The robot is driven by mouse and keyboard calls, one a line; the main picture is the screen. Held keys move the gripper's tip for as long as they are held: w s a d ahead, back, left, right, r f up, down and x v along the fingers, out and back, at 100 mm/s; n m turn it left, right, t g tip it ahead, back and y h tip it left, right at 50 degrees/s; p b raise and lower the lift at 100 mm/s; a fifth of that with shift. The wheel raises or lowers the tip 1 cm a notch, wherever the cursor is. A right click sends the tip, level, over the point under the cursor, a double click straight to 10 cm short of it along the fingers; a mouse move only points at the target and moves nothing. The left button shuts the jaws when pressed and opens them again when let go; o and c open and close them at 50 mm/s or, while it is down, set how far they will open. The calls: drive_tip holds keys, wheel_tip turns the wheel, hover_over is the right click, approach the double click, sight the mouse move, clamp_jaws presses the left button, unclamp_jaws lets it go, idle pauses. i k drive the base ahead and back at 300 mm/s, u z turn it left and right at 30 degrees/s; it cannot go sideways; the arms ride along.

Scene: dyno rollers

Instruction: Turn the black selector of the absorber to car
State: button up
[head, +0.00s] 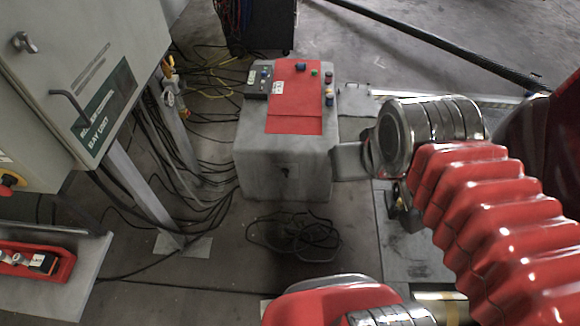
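A grey box (260,180) with a red top panel (293,112) stands on the floor at the picture's centre. I cannot tell which of these, if any, is the black selector, or read a car setting. My red ribbed arm comes in from the right, beside the box. My gripper's fingers do not show.
A grey cabinet (105,40) with a green label stands on legs at the left. A red tray (35,262) lies on a shelf at lower left. Loose black cables (295,235) lie before the box. A thick black hose (440,42) crosses the upper right.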

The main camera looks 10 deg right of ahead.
sight(285, 172)
drive_tip(key=i, duration=0.9)
drive_tip(key=u, duration=1.4)
